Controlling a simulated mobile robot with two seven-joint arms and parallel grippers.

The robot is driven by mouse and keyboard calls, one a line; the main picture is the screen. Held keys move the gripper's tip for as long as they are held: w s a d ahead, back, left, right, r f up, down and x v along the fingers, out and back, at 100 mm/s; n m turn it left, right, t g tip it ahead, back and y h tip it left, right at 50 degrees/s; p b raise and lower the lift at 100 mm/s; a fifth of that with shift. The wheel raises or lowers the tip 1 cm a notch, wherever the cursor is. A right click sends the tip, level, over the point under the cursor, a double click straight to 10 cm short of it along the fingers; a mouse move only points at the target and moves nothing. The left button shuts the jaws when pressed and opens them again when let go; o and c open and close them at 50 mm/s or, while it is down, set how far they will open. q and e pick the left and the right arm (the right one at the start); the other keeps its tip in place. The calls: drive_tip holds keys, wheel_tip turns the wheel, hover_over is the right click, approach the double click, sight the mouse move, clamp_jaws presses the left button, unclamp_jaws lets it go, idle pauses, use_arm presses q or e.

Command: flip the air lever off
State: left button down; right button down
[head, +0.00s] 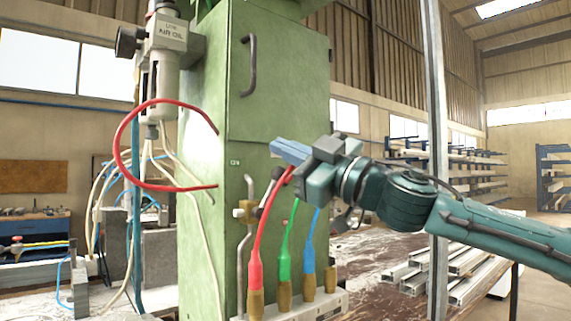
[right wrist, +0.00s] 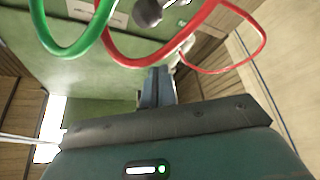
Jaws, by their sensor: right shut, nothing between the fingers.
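A brass valve (head: 243,212) sits on a grey pipe at the front of the green cabinet. A lever with a dark knob (head: 277,174) rises from beside it, tilted to the right. The dark round knob (right wrist: 147,12) also shows at the top of the right wrist view, beyond my fingers. My right gripper (head: 288,150) comes in from the right, its blue-grey fingers shut and empty, above and slightly right of the knob. In the right wrist view, the shut fingers (right wrist: 156,88) point towards the cabinet, apart from the knob. My left gripper is out of view.
A red hose (head: 262,225), green hose (head: 290,235) and blue hose (head: 311,240) rise from the manifold (head: 335,304) close below my right gripper. Another red hose (head: 125,135) loops at left. The green cabinet (head: 275,110) stands behind; a grey post (head: 435,120) is at right.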

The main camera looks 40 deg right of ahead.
sight(269, 193)
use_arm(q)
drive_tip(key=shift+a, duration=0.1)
use_arm(e)
drive_tip(key=w+f, duration=0.1)
drive_tip(key=w+d+f, duration=0.1)
drive_tip(key=shift+w+d+f, duration=0.15)
drive_tip(key=shift+w+d, duration=0.1)
drive_tip(key=shift+w, duration=0.1)
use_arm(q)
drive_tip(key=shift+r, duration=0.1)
use_arm(e)
drive_tip(key=shift+d, duration=0.1)
